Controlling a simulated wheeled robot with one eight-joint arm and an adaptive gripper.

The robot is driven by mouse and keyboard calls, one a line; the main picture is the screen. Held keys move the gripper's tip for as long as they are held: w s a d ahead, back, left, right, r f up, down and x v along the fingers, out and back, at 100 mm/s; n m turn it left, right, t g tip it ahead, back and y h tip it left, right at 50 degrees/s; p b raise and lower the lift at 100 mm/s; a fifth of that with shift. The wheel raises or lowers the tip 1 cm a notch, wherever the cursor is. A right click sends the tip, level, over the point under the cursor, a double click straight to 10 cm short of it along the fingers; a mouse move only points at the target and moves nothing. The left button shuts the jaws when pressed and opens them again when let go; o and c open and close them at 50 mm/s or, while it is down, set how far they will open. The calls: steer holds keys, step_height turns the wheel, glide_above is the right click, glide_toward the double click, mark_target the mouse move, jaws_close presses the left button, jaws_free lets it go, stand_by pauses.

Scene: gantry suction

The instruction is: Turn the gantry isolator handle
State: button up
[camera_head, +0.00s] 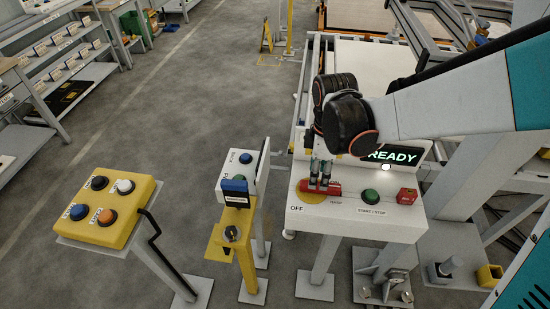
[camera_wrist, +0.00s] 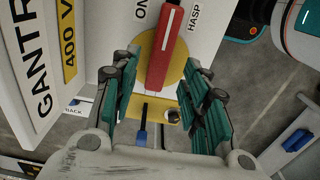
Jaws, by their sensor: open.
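The red isolator handle (camera_wrist: 166,48) has a white stripe and sits on a round yellow plate (camera_wrist: 181,73) on a white panel. In the wrist view it runs up the picture, between the ON and HASP labels. In the head view the handle (camera_head: 334,188) lies roughly sideways, with OFF printed to its lower left. My gripper (camera_wrist: 162,66) is open, with one green-padded finger on each side of the handle's lower end. I cannot tell whether either finger touches it. My gripper also shows in the head view (camera_head: 320,173), over the handle, hiding part of it.
A READY display (camera_head: 396,154) stands behind.

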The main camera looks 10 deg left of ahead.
steer(key=shift+f+b, duration=1.1)
steer(key=shift+f, duration=1.05)
jaws_close()
